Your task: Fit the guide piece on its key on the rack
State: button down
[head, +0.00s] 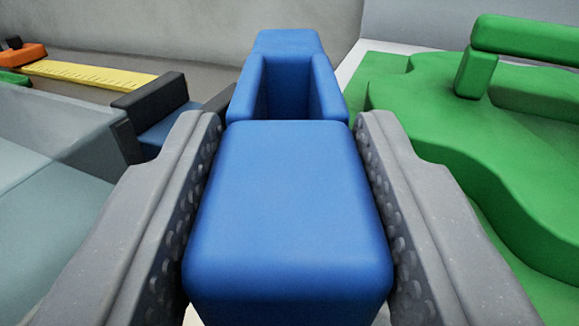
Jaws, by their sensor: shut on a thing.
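My gripper (287,135) is shut on a blue piece, which looks like the guide piece (288,215). Both ridged grey fingers press on the sides of its near block. Its far part has two side walls around an open slot, closed by a taller block at the far end. The piece points straight ahead, and its underside is hidden. I cannot make out for certain the rack or its key; part of the view ahead is hidden behind the blue piece.
A large green stepped body (440,130) with a raised bar (530,40) stands close on the right, on a white surface (352,62). A pale translucent box (55,130) is at left. Behind it are a dark-and-blue block (160,115), a yellow ruler-like strip (85,75) and an orange item (22,55).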

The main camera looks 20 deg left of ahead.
jog(key=shift+f, duration=0.1)
jog(key=c, duration=0.9)
grip_release()
jog(key=shift+r, duration=0.3)
jog(key=shift+r+p+v, duration=0.1)
jog(key=shift+p+v, duration=0.05)
jog(key=shift+v, duration=2.85)
jog(key=shift+r+p+v, duration=0.15)
jog(key=shift+v, duration=2.9)
